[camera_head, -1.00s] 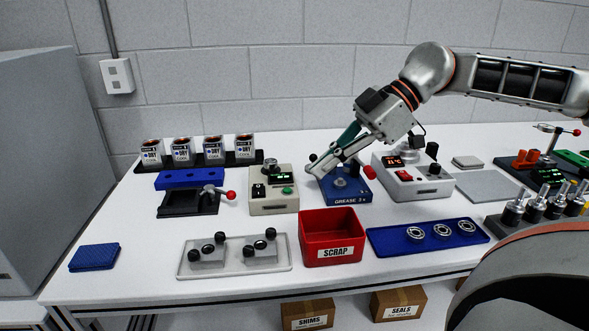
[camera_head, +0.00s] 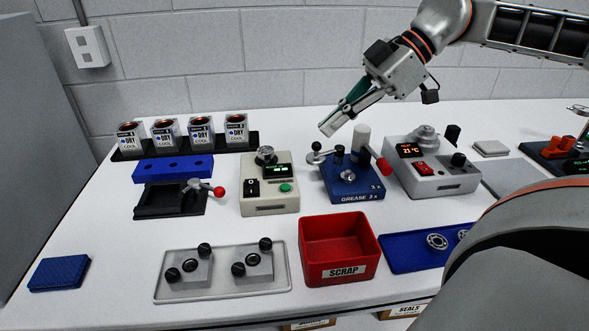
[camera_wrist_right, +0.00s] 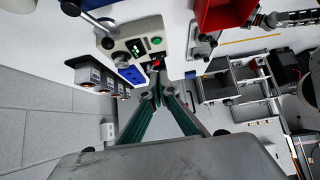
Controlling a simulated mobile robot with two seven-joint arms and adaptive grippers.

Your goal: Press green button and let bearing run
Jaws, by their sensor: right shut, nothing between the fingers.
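A beige tester box (camera_head: 270,205) stands mid-table with a black rocker switch, a small lit green display (camera_head: 277,171) and a round green button (camera_head: 286,187). A round metal piece (camera_head: 265,154) sits on its top; I cannot tell whether it is a bearing. My right gripper (camera_head: 328,129) is shut and empty, raised above and behind the grease station, right of the tester and apart from it. In the right wrist view, the green button (camera_wrist_right: 156,40) shows beyond the fingertips (camera_wrist_right: 158,68). Loose bearings (camera_head: 437,241) lie on a blue tray. My left gripper is out of view.
The blue grease station (camera_head: 352,185) with levers stands right of the tester, and a grey heater box (camera_head: 432,182) beyond it. A red scrap bin (camera_head: 340,255) is in front. Left are a black fixture with a red-knobbed lever (camera_head: 175,200) and several cans (camera_head: 200,135).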

